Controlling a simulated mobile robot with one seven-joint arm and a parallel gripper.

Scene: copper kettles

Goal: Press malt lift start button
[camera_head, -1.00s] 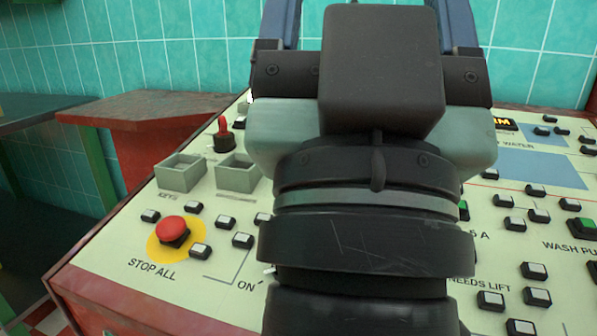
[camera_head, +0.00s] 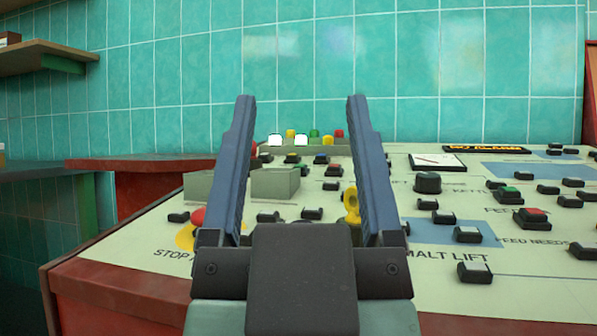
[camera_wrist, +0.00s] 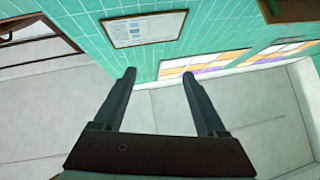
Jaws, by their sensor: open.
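The control panel (camera_head: 140,250) slopes across the lower part of the head view. The printed "MALT LIFT" label (camera_head: 447,256) is right of my gripper (camera_head: 301,97). I cannot read which is the start button. My gripper is open and empty, fingers pointing up in front of the panel, hiding part of its middle. In the wrist view my gripper (camera_wrist: 159,74) faces a tiled wall, and no buttons show.
A red stop button (camera_head: 198,216) on yellow is partly hidden left of my gripper. A yellow key-like knob (camera_head: 351,204) stands by the right finger. Several coloured lamps (camera_head: 314,134) line the panel's back. A red-topped counter (camera_head: 140,163) stands at the left.

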